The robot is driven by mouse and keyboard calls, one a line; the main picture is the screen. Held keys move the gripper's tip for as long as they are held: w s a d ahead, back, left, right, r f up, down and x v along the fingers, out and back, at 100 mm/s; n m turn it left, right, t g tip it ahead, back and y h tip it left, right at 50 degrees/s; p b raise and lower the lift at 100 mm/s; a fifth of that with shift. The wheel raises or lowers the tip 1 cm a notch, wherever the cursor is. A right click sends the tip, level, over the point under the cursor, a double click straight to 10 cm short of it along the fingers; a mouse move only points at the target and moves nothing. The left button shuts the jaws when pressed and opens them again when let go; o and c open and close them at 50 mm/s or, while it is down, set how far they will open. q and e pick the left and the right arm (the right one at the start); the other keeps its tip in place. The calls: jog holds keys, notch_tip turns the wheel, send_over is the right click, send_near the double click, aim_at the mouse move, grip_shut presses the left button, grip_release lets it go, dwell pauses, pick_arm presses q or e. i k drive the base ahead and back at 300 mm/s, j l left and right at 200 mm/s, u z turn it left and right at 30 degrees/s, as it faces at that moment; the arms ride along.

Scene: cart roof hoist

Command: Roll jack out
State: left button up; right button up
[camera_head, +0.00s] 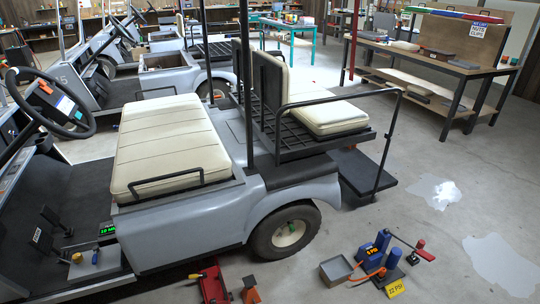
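A red floor jack (212,284) lies low on the floor at the bottom edge, beside the near side of the grey golf cart (190,232). Its front end is by the cart's lower body, just left of the rear wheel (284,232). The lower edge of the picture cuts off the rest of the jack. I cannot tell whether it touches the cart. The rear wheel appears to rest on the floor. Neither of my grippers is in view.
An orange stand-like object (251,291) is right of the jack. A grey tray (336,270) and a blue pump (381,256) with a yellow "22 PSI" tag stand farther right. Wet patches (500,262) lie on the right floor. A workbench (425,62) stands behind.

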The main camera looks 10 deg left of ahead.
aim_at(214, 286)
jog(key=u, duration=0.85)
